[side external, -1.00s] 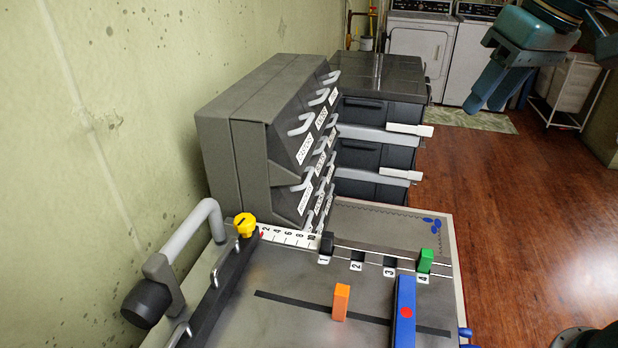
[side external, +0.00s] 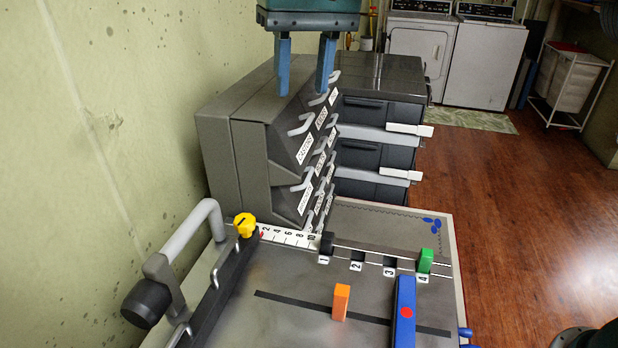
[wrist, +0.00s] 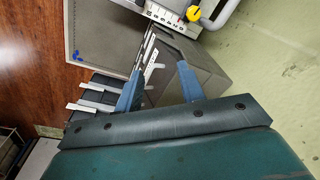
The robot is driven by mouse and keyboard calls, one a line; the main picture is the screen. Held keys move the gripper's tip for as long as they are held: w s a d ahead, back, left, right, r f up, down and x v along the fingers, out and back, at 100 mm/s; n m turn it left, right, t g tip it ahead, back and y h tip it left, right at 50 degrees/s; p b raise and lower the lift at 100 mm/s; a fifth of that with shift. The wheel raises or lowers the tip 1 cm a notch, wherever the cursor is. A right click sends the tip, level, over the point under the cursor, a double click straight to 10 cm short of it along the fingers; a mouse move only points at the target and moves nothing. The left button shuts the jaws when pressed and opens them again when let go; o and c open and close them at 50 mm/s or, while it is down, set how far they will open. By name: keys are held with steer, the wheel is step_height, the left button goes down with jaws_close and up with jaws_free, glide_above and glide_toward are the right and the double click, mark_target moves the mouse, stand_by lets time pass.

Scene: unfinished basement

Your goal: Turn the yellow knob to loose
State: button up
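The yellow knob (side external: 244,224) sits at the back left of the workbench, at the end of a dark rail and beside a white number scale (side external: 285,236). It also shows at the top of the wrist view (wrist: 194,13). A dark mark runs across its top. My gripper (side external: 304,90) is open and empty, its two blue fingers pointing down over the grey drawer cabinet, well above and behind the knob. In the wrist view my fingers (wrist: 158,80) are spread apart with nothing between them.
The grey labelled drawer cabinet (side external: 245,120) stands behind the knob. A grey pipe handle (side external: 190,235) rises at its left, near the wall. A black slider (side external: 327,243), green slider (side external: 426,260), orange block (side external: 341,302) and blue bar (side external: 404,315) stand on the bench (side external: 270,320).

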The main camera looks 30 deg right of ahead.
steer(key=g, duration=0.1)
glide_above(244, 218)
steer(key=shift+h, duration=0.3)
step_height(244, 218, down, 5)
steer(key=shift+s+f, duration=0.1)
steer(key=shift+f, duration=0.15)
steer(key=shift+f, duration=6.7)
steer(key=c, duration=0.7)
